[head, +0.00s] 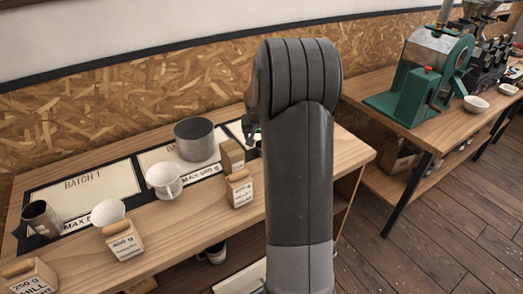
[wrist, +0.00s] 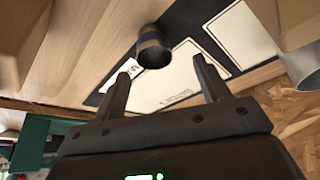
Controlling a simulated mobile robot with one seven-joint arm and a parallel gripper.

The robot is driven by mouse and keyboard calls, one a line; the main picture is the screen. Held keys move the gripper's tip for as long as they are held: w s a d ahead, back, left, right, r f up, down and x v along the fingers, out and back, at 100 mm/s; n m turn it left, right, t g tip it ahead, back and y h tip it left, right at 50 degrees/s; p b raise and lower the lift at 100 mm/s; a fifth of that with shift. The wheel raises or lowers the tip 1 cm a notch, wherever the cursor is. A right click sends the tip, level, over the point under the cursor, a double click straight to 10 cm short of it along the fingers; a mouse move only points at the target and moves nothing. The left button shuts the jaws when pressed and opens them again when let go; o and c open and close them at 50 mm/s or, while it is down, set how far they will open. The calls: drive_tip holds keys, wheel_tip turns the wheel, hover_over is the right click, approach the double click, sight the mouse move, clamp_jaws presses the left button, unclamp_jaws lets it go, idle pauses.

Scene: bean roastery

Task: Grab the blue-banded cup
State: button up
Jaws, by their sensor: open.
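In the wrist view, a grey cup (wrist: 153,50) with a dark mouth and what looks like a dull bluish band stands at the edge of a white, black-framed panel. My gripper (wrist: 165,64) is open and empty. Its two fingers point toward the cup, which shows beyond and between the fingertips, apart from them. In the head view, my gripper (head: 251,128) shows only partly behind my arm, over the right part of the table. That cup is mostly or wholly hidden there by my arm. Another dark cup (head: 41,219) stands at the far left; no blue band is clear on it.
A large grey can (head: 195,139), a white cup (head: 164,180), a white bowl (head: 108,213) and labelled blocks (head: 123,240) stand left of my arm. A brown block (head: 232,156) is close by my gripper. A green roaster (head: 421,80) stands on the right table.

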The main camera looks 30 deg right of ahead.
drive_tip(key=shift+d+x, duration=0.15)
drive_tip(key=shift+x, duration=1.8)
drive_tip(key=shift+d+x, duration=0.2)
drive_tip(key=shift+x, duration=1.7)
drive_tip(key=shift+s, duration=0.2)
drive_tip(key=shift+c, duration=0.4)
drive_tip(key=c, duration=1)
drive_tip(key=shift+r, duration=0.1)
